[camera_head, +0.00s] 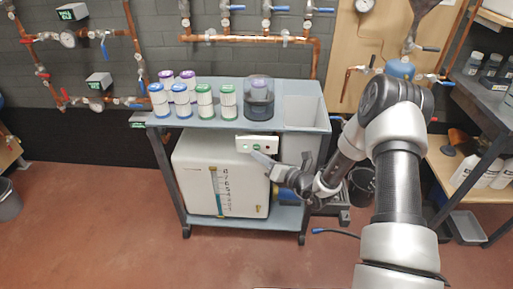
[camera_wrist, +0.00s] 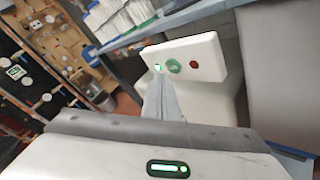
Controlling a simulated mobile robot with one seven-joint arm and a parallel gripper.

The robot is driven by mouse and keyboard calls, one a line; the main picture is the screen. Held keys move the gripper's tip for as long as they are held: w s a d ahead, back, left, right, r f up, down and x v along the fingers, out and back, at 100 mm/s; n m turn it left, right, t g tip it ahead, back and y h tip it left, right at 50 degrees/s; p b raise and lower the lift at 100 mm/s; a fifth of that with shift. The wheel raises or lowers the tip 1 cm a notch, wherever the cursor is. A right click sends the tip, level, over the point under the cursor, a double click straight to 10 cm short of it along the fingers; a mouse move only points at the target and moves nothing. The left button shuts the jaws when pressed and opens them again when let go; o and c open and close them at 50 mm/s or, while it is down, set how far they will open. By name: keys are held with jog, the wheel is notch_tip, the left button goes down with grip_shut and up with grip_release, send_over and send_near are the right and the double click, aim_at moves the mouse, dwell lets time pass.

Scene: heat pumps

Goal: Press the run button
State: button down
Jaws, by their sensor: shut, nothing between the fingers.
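Which is the run button is not labelled legibly; the green one has a pale symbol. My gripper (camera_head: 258,155) is shut and empty, just below and in front of the box. In the wrist view its fingertips (camera_wrist: 158,78) overlap the box's lower left, near the green button. Contact cannot be told.
The blue-grey cart (camera_head: 215,124) holds several white bottles with coloured bands (camera_head: 204,102) and a dark round container (camera_head: 258,100). A white tank (camera_head: 195,175) sits below. Copper pipes (camera_head: 255,38) run along the wall. A shelf with bottles stands at right.

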jog(key=shift+s+a+p, duration=0.1)
jog(key=shift+s+p, duration=0.5)
jog(key=shift+s, duration=1.8)
